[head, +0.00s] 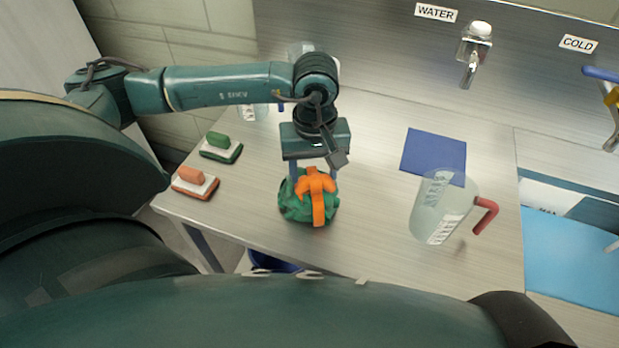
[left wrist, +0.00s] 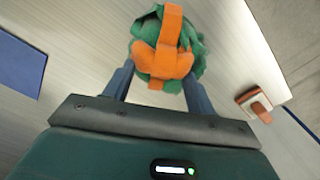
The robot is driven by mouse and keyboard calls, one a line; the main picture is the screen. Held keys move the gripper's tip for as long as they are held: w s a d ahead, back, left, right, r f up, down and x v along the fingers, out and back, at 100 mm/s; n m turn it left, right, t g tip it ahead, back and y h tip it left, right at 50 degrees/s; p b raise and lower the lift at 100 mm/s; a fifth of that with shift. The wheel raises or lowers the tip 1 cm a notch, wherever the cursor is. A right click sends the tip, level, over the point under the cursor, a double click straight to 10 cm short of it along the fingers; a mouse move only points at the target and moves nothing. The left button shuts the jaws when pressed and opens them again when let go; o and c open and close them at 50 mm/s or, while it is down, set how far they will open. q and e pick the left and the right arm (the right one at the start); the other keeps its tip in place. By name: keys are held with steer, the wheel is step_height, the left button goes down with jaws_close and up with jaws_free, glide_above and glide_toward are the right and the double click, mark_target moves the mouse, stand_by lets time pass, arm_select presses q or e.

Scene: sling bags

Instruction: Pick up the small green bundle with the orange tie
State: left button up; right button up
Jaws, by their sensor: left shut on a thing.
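The small green bundle (head: 294,208) with its orange tie (head: 317,187) is near the front edge of the table, below my left gripper. My left gripper (head: 312,178) points down and is shut on the bundle, with its fingers on either side of the tie. In the left wrist view the green bundle (left wrist: 196,45) and orange tie (left wrist: 165,62) sit between the two fingers of my left gripper (left wrist: 158,88). I cannot tell whether the bundle touches the table. My right gripper is not in view.
A clear pitcher (head: 436,212) with a red handle stands to the right, by a blue mat (head: 432,153). A green-handled block (head: 221,147) and an orange-handled block (head: 194,183) lie left. Bare table lies between bundle and pitcher.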

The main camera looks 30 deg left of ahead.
arm_select(q)
steer(key=c, duration=0.4)
